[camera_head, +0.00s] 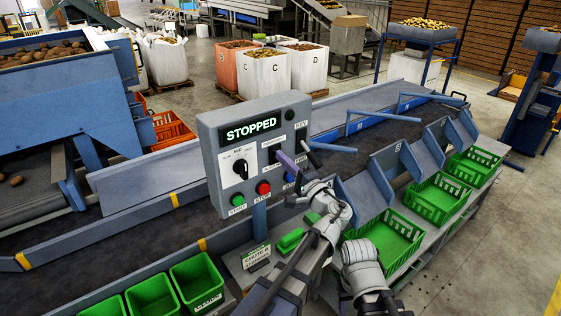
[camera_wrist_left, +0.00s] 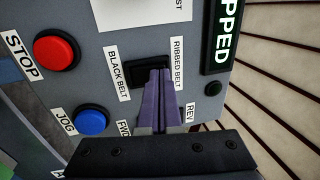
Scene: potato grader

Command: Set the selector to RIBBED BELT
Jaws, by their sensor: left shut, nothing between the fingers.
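The control panel (camera_head: 245,145) is a grey box with a lit STOPPED display. The selector (camera_wrist_left: 140,74) is a black rocker in the left wrist view, between the BLACK BELT label (camera_wrist_left: 118,73) on the left and the RIBBED BELT label (camera_wrist_left: 177,63) on the right. My left gripper (camera_head: 283,160) is shut and empty at the panel. Its purple fingers (camera_wrist_left: 158,80) overlap the rocker's right part, on the RIBBED BELT side; contact is not clear. They hide part of the rocker, so I cannot tell its setting. My right gripper is not in view.
Near the fingers are the red STOP button (camera_wrist_left: 57,49), the blue JOG button (camera_wrist_left: 91,121) and a black lever (camera_head: 311,155). The panel also has a green START button (camera_head: 237,199) and a black dial (camera_head: 240,169). Green crates (camera_head: 436,198) stand along the belt at right.

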